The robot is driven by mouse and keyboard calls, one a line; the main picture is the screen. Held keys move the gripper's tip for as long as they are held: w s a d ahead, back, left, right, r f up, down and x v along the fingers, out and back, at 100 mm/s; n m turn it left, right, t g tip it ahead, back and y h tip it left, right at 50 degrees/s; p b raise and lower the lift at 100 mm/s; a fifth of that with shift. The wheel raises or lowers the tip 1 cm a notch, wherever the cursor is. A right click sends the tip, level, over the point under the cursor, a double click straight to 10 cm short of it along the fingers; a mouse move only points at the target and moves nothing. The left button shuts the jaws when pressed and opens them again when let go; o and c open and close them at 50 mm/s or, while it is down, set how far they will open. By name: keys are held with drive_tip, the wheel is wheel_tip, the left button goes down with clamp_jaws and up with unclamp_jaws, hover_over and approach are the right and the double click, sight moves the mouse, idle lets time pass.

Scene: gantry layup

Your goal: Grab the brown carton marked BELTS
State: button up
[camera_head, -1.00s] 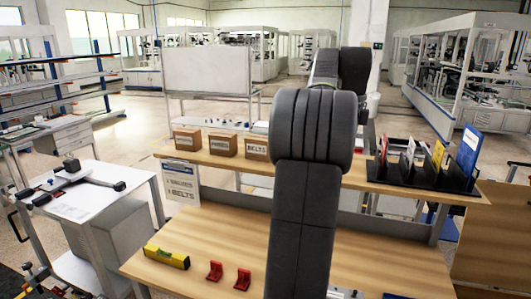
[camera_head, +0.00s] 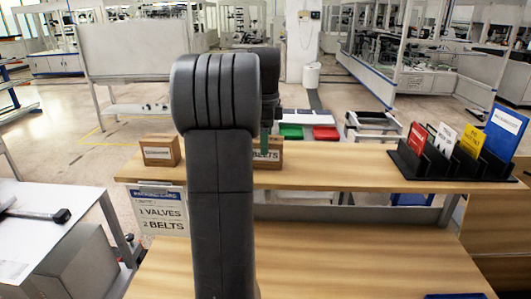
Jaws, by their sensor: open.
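The brown carton marked BELTS (camera_head: 273,163) stands on the raised wooden shelf, just right of my arm. Its left part is hidden behind my arm, and its label is partly covered. My gripper (camera_head: 265,143) shows only in part past the arm, as a dark wrist with a narrow greenish piece hanging down in front of the carton's label. It is open. I cannot tell whether it touches the carton or whether its fingers are around it.
Another brown carton (camera_head: 160,151) stands left on the shelf (camera_head: 350,163). A black rack (camera_head: 440,168) with coloured cards is at the right. A sign (camera_head: 161,213) listing VALVES and BELTS hangs at the shelf's left. The shelf between BELTS and the rack is clear.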

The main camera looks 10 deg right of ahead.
drive_tip(key=shift+s+f, duration=0.15)
drive_tip(key=shift+f, duration=0.4)
drive_tip(key=shift+a+f+p, duration=0.1)
drive_tip(key=shift+f+p, duration=0.4)
drive_tip(key=shift+f, duration=1.75)
drive_tip(key=c, duration=1.2)
drive_tip(key=shift+o, duration=0.2)
